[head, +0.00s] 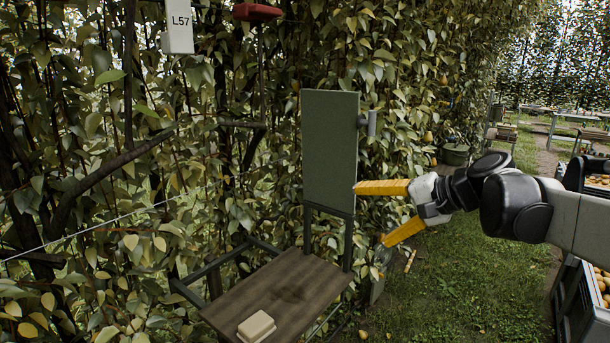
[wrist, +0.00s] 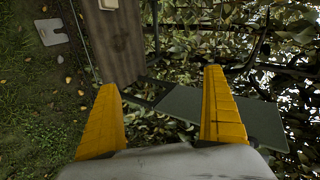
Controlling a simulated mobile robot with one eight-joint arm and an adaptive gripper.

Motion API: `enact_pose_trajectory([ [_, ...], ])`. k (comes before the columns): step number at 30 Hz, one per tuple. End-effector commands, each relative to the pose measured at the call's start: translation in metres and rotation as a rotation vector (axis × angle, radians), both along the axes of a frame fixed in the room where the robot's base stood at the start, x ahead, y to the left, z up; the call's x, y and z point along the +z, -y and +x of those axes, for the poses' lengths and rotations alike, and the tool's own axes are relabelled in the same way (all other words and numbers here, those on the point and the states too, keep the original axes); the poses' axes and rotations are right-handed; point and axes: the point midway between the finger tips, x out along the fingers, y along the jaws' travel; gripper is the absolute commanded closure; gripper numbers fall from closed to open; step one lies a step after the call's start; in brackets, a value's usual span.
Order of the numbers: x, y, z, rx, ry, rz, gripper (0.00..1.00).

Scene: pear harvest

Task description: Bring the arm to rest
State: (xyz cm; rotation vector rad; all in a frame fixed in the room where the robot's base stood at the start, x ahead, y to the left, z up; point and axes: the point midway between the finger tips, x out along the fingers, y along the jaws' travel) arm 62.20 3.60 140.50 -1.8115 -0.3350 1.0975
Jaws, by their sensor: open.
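My gripper (head: 369,214) has two yellow fingers and is open and empty. In the head view it is right of centre, reaching in from the right. Its upper fingertip overlaps the right edge of an upright green panel (head: 329,150); I cannot tell whether they touch. In the wrist view the gripper (wrist: 160,92) shows its fingers spread wide, with the green panel (wrist: 190,104) beyond them, passing behind the right finger.
A wooden table (head: 262,289) below the panel carries a small cream block (head: 256,327). A fruit crate (head: 574,299) stands at right. Grass (head: 470,270) lies open between.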

Motion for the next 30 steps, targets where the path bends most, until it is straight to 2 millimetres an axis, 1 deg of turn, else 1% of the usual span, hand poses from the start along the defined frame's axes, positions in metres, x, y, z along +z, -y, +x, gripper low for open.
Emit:
enact_pose_trajectory([
  [1,-0.039,-0.010,-0.030,0.015,-0.003,-0.088,0.03],
  [2,-0.055,-0.013,-0.047,0.024,-0.004,-0.145,0.03],
  [3,-0.077,-0.015,-0.069,0.035,-0.004,-0.220,0.03],
  [5,-0.111,-0.016,-0.101,0.053,0.003,-0.333,0.03],
  [6,-0.134,-0.014,-0.122,0.067,0.009,-0.409,0.03],
  [8,-0.168,-0.010,-0.153,0.090,0.022,-0.523,0.03],
  [9,-0.190,-0.006,-0.172,0.104,0.033,-0.596,0.03],
  [11,-0.221,0.001,-0.197,0.126,0.051,-0.699,0.03],
  [12,-0.239,0.007,-0.212,0.141,0.063,-0.762,0.03],
  [15,-0.275,0.019,-0.239,0.171,0.093,-0.891,0.03],
  [18,-0.297,0.028,-0.254,0.191,0.115,-0.976,0.03],
  [21,-0.305,0.033,-0.261,0.201,0.126,-1.017,0.03],
  [30,-0.304,0.034,-0.262,0.203,0.128,-1.026,0.03],
])
